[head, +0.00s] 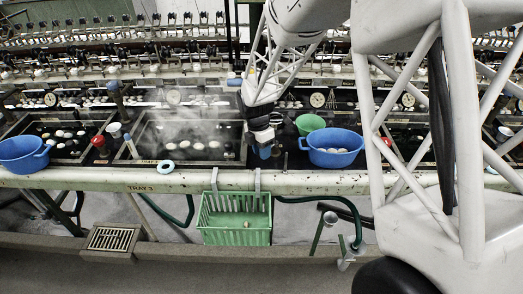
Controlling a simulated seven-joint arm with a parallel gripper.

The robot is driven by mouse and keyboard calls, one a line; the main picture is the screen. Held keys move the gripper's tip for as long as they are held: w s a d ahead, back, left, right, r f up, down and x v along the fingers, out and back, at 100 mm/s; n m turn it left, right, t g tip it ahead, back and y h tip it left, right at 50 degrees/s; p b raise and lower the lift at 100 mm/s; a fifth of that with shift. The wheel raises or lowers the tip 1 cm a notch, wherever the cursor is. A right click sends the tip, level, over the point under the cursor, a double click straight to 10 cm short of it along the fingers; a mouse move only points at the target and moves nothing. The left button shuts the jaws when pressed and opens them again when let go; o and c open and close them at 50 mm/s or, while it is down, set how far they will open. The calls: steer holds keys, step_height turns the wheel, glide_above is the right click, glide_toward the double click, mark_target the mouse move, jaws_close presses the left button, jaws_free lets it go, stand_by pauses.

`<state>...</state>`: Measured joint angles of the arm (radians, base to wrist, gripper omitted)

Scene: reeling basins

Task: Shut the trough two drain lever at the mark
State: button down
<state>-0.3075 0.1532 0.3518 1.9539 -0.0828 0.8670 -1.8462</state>
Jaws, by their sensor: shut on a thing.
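My gripper (264,143) reaches down at the right end of the middle trough (190,163), which holds pale cocoons under steam. Its dark jaws are shut on a small blue piece (265,153) just behind the front rail. The piece may be a lever grip, but its shape is mostly hidden by the jaws. I cannot make out a mark near it. I cannot read which trough is number two.
A blue basin (333,139) and a green bowl (309,123) stand close right of my gripper. Another blue basin (22,152) is far left. A green basket (234,224) hangs below.

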steer(key=c, duration=0.9)
jaws_free()
steer(key=shift+o, duration=0.2)
steer(key=shift+r, duration=0.1)
step_height(320, 180, up, 8)
steer(key=w, duration=0.1)
steer(key=shift+a+f, duration=0.25)
steer(key=shift+a, duration=0.2)
steer(key=shift+w, duration=0.1)
